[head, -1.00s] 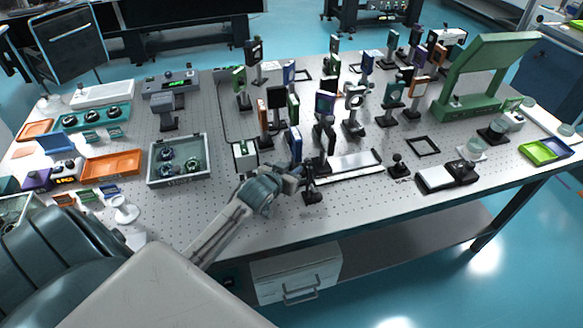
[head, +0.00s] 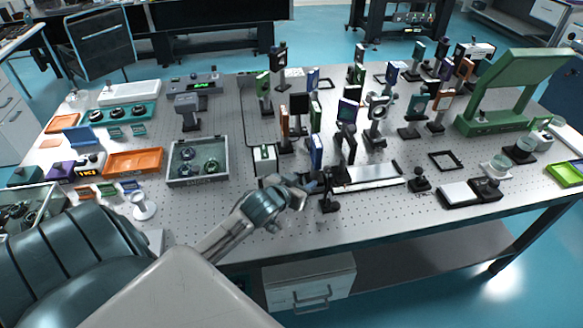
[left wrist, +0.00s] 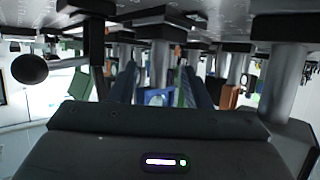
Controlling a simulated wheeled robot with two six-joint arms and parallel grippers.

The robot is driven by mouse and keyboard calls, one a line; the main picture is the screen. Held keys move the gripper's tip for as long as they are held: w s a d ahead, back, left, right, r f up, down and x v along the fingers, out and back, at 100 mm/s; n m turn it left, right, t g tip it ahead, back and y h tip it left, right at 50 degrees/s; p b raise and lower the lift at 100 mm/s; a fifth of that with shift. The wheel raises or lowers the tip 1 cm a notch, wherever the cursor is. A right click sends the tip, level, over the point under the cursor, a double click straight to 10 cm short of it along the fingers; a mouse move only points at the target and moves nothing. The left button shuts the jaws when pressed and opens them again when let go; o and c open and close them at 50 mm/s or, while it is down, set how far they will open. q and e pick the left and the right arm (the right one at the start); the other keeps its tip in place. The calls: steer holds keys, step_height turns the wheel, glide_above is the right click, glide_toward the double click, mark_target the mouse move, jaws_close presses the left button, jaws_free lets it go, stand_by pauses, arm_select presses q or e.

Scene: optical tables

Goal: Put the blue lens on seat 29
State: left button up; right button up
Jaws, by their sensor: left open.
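My left gripper (head: 308,187) is at the front edge of the table's crowd of optics, beside a small black post mount (head: 328,204). In the left wrist view the gripper (left wrist: 160,82) shows its two dark blue fingers apart. A blue-framed piece (left wrist: 156,97) and a green upright plate show beyond and between them. In the head view an upright blue plate (head: 316,150) stands just behind the gripper, apparently apart from it. Other blue pieces stand farther back, one at the rear (head: 312,78). I cannot tell which is the blue lens. Seat numbers are unreadable. My right gripper is out of view.
Many upright mounts crowd the middle of the perforated table (head: 240,190). A rail (head: 365,177) lies right of the gripper. A grey bin (head: 170,180) and an orange tray (head: 132,162) are at left. A green frame (head: 500,95) stands at right.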

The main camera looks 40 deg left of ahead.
arm_select(q)
steer(key=v, duration=0.7)
steer(key=shift+b, duration=0.3)
stand_by(0.8)
